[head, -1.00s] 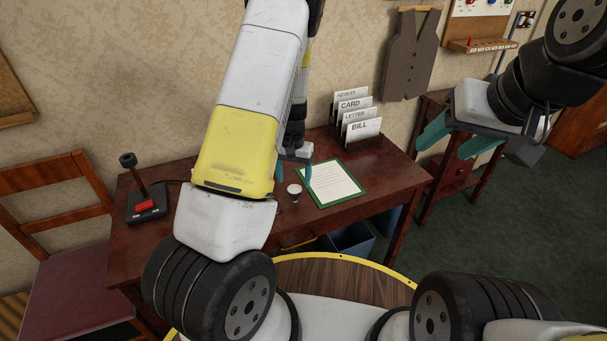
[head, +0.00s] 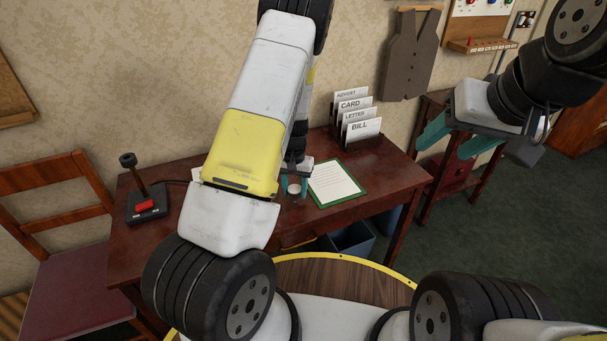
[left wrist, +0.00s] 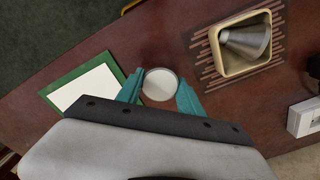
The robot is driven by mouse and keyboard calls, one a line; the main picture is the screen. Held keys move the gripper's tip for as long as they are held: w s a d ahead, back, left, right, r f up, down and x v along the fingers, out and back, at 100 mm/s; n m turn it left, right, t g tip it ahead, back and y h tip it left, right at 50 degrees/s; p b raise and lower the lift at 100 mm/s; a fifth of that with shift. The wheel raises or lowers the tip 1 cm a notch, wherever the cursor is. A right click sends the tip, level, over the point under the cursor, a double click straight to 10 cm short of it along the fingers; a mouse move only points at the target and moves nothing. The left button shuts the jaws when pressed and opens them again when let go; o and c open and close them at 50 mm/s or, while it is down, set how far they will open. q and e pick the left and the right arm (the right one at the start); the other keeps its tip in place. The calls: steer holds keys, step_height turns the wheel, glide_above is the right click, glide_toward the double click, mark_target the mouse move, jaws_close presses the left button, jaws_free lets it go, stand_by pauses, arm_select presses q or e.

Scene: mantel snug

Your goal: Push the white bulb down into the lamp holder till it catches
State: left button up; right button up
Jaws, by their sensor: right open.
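The white bulb (head: 294,188) is on the desk just left of the green-edged sheet, seen from above as a pale round top. In the left wrist view the bulb (left wrist: 160,85) lies between my teal fingertips. My left gripper (head: 294,184) comes down from above, with a finger against each side of the bulb. The bulb's lower part is hidden, and I cannot make out the lamp holder under it or how deep it sits. My right gripper (head: 461,140) is open and empty, off to the right, away from the desk.
The green-edged sheet (head: 336,183), letter rack (head: 358,140) and joystick box (head: 147,203) also stand on the desk (head: 385,178).

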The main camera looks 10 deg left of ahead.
mark_target(295, 192)
arm_select(q)
steer(key=shift+c, duration=1)
steer(key=shift+r, duration=0.1)
steer(key=shift+r, duration=0.5)
step_height(295, 192, up, 2)
steer(key=shift+r, duration=0.1)
steer(key=shift+s+d+r, duration=0.1)
steer(key=shift+s+r, duration=0.05)
steer(key=shift+s, duration=0.55)
steer(key=s+d+r, duration=0.1)
steer(key=s, duration=1.3)
steer(key=shift+s+d+r, duration=0.15)
steer(key=shift+s+d, duration=0.15)
steer(key=shift+w, duration=0.1)
